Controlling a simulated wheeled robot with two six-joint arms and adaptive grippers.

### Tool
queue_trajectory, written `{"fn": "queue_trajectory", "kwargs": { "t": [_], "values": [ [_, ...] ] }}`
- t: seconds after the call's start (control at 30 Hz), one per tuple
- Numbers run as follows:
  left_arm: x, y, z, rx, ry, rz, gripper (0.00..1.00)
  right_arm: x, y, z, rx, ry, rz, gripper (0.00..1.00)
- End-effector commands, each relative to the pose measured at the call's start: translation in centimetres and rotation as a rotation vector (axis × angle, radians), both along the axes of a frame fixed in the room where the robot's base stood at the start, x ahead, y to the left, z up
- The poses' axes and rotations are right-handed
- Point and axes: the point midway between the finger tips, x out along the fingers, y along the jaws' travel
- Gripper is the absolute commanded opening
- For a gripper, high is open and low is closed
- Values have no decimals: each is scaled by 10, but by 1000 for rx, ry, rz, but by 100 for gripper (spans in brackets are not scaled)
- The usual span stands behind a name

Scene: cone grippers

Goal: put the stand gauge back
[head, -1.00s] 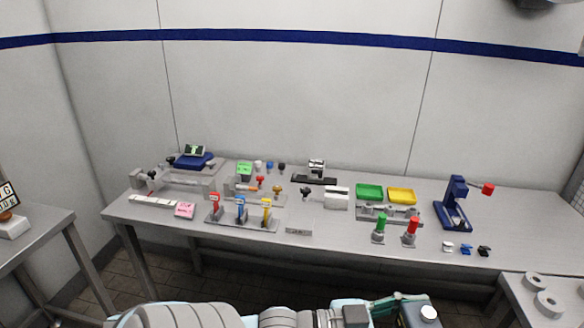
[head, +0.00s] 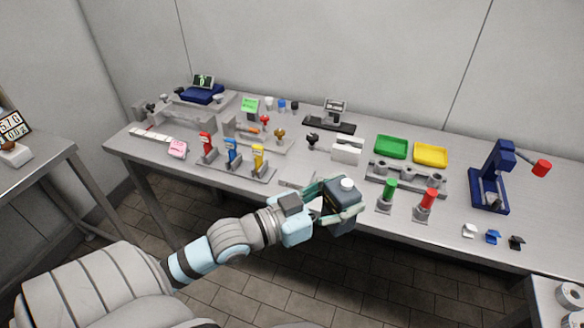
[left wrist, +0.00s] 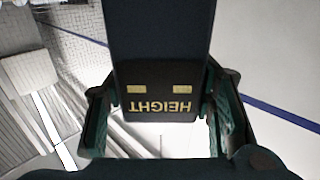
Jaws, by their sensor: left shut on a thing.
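The stand gauge (head: 341,215), a dark block with a white knob on top, is held in my left gripper (head: 338,206) by the table's front edge. In the left wrist view its dark face (left wrist: 160,60) carries upside-down gold lettering, HEIGHT. My left gripper (left wrist: 160,118) is shut on it, with a finger at each side. The underside of the gauge is hidden. A small grey label plate (head: 298,180) lies on the table just behind the gripper. My right gripper is out of view.
On the table (head: 440,228) stand a three-handled rack (head: 233,167), a green tray (head: 391,147), a yellow tray (head: 430,155), green (head: 389,193) and red (head: 429,200) handled tools, a blue press (head: 491,180) and a black-based device (head: 331,122).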

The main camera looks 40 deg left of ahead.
Motion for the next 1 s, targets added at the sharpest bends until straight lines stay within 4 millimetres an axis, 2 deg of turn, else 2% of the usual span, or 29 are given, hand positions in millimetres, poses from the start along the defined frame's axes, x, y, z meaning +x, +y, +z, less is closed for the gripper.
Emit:
{"fn": "queue_trajectory", "kwargs": {
  "t": [0.03,0.13,0.2,0.3,0.43,0.53,0.6,0.67,0.77,0.9,1.0],
  "values": [
    [20,15,-5,5,-10,47,8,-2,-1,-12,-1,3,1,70],
    [63,55,3,7,-14,181,9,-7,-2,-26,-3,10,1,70],
    [91,89,17,8,-16,294,9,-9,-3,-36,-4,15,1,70],
    [121,137,45,6,-15,462,9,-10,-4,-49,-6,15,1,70],
    [139,186,81,5,-10,633,9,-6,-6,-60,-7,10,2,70],
    [143,208,99,7,-6,712,9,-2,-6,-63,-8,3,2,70],
    [144,215,101,8,-2,739,9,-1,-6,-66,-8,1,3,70],
    [144,217,92,10,2,749,9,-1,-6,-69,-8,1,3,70],
    [144,217,59,12,5,748,9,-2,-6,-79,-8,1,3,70],
    [143,216,4,12,5,745,9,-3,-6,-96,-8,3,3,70],
    [143,216,-23,10,3,744,9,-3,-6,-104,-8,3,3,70]
  ]
}}
